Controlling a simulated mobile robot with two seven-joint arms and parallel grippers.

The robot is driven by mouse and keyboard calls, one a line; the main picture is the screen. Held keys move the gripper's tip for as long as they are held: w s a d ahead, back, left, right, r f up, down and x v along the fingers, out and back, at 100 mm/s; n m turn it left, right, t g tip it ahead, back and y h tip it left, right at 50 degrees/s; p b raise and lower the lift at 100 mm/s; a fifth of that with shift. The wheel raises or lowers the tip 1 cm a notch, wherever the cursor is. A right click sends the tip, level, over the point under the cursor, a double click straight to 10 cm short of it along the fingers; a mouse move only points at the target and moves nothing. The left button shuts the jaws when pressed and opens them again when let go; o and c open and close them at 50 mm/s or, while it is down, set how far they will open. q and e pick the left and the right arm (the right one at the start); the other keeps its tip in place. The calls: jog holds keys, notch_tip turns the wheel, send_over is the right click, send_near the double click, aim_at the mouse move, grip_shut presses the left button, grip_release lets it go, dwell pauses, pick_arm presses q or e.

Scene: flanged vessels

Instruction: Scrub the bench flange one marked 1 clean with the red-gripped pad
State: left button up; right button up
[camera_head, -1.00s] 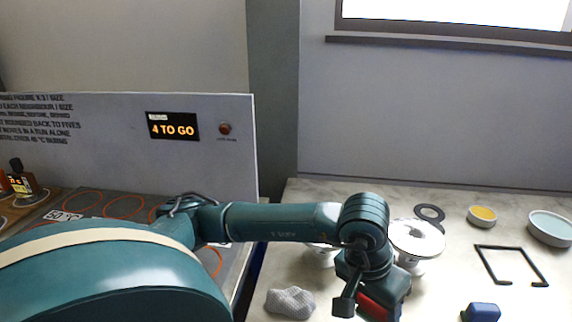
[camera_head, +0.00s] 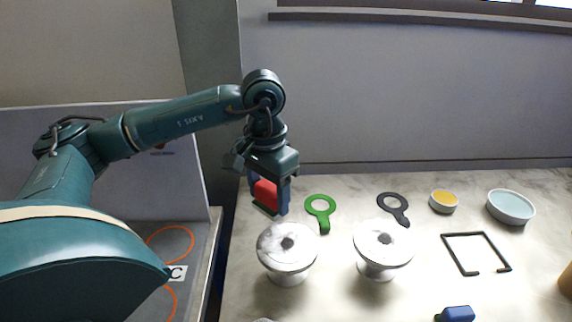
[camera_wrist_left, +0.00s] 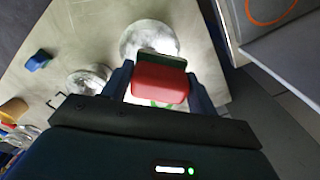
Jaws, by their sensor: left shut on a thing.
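My left gripper (camera_head: 268,196) is shut on the red-gripped pad, whose red grip (camera_head: 266,193) sits between the fingers with a dark green pad face below. It is held above the bench, just behind and above the left flange in the picture. No number is readable on either. In the left wrist view the red grip (camera_wrist_left: 160,84) is between the fingers, with a flange (camera_wrist_left: 148,36) beyond it. My right gripper is not in view.
A green ring tool (camera_head: 320,207) and a dark ring tool (camera_head: 394,208) lie behind the flanges. A yellow-filled dish (camera_head: 443,201), a pale blue dish (camera_head: 511,207), a black open frame (camera_head: 476,252) and a blue block (camera_head: 457,314) are at right.

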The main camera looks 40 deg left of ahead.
aim_at(267, 208)
pick_arm(q)
jog(key=shift+w+a+r, duration=0.15)
jog(key=shift+a+r, duration=0.05)
jog(key=shift+r, duration=0.05)
jog(key=shift+f, duration=0.1)
jog(key=shift+s+f, duration=0.25)
jog(key=shift+f, duration=0.4)
notch_tip(267, 208, down, 2)
jog(key=shift+f+b, duration=0.1)
jog(key=shift+b, duration=0.55)
jog(key=shift+f, duration=0.35)
jog(key=shift+f+b, duration=0.25)
jog(key=shift+b, duration=0.05)
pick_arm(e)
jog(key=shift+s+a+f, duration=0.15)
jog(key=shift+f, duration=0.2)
pick_arm(q)
jog(key=shift+a, duration=0.1)
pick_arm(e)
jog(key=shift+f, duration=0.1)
